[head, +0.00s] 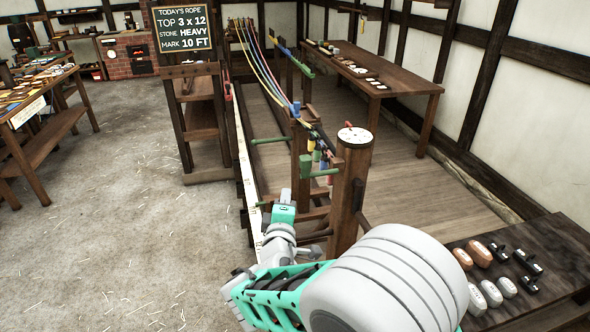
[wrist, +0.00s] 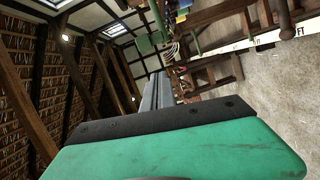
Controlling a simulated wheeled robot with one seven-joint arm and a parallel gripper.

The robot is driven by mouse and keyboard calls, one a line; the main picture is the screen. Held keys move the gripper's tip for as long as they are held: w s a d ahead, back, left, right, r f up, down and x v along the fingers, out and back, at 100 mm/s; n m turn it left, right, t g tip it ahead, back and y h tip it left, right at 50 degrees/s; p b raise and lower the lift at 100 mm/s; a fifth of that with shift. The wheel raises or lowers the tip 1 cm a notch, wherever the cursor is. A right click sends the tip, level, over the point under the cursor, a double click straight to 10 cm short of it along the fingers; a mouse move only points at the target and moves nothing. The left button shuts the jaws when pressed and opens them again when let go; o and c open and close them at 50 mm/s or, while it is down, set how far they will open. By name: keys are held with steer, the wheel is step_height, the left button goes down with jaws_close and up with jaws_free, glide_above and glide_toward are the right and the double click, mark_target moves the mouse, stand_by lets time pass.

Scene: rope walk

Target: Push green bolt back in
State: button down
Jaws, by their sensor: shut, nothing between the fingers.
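A green block (head: 304,166) with a green bar reaching right toward the thick wooden post shows just beyond my gripper in the head view. I take it for the green bolt, but cannot be sure. My gripper (head: 285,194) is shut and empty, a little below and left of the block, apparently apart from it. In the wrist view the grey fingers (wrist: 158,88) are together. A green piece (wrist: 151,43) shows above their tips, probably the same block. How far the bolt stands out of its hole is not clear.
The thick post (head: 349,200) with a white dial on top stands right of my gripper. Coloured ropes (head: 262,62) run back from the frame. Another green bar (head: 269,140) juts left farther back. A dark table (head: 555,235) is at the right. Open floor (head: 110,240) lies left.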

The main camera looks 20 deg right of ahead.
steer(key=shift+w+a+r+n+t+y, duration=0.2)
steer(key=shift+a+r+n, duration=0.15)
steer(key=shift+n, duration=0.15)
steer(key=shift+w+a+r+n+t+y, duration=0.1)
steer(key=shift+a+r+n+t+y, duration=0.1)
steer(key=shift+a+r+n, duration=0.25)
steer(key=shift+d+f, duration=0.1)
steer(key=w+d+p, duration=0.5)
steer(key=w+d, duration=0.2)
steer(key=w, duration=0.2)
steer(key=shift+w, duration=0.2)
